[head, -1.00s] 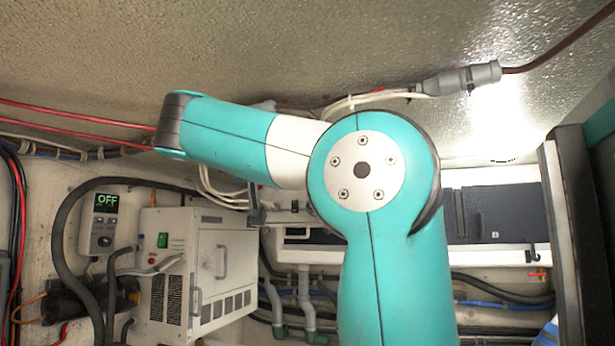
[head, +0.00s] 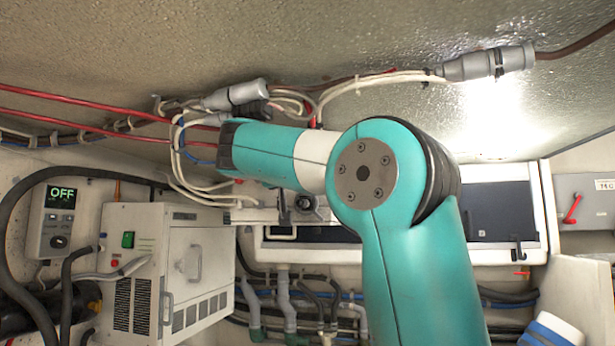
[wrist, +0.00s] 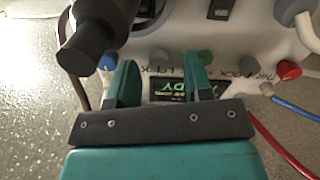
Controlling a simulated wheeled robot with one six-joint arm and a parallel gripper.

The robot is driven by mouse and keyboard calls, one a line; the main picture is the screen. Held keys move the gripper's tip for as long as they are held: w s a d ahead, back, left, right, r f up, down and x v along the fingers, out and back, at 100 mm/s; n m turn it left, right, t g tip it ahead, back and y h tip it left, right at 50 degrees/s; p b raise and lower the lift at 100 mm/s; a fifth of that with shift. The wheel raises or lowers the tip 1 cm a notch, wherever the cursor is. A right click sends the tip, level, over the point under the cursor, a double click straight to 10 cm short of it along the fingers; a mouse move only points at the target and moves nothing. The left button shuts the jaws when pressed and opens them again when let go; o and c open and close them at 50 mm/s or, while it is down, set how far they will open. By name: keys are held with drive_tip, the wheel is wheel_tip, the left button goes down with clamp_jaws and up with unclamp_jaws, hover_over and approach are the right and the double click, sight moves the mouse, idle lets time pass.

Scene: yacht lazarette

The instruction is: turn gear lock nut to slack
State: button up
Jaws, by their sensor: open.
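In the wrist view my gripper (wrist: 160,62) is open, its two teal fingers apart with nothing between them. A small dark display (wrist: 182,88) with green text shows partly behind the gripper. A black cylindrical part (wrist: 92,38) stands at the upper left, beside the left finger. I cannot tell which part is the gear lock nut. In the head view my arm hides the gripper.
In the head view, a white vented box (head: 165,270) and a controller reading OFF (head: 62,215) are at left. Red cables (head: 80,115) and grey connectors (head: 235,95) run along the ceiling. A red-handled switch box (head: 585,200) is at right. Hoses (head: 290,305) hang below.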

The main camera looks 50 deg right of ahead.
drive_tip(key=shift+w+d, duration=0.15)
drive_tip(key=shift+d, duration=0.25)
drive_tip(key=shift+c, duration=0.2)
clamp_jaws()
drive_tip(key=shift+n, duration=0.3)
drive_tip(key=shift+n+p, duration=6.3)
drive_tip(key=shift+n, duration=3.1)
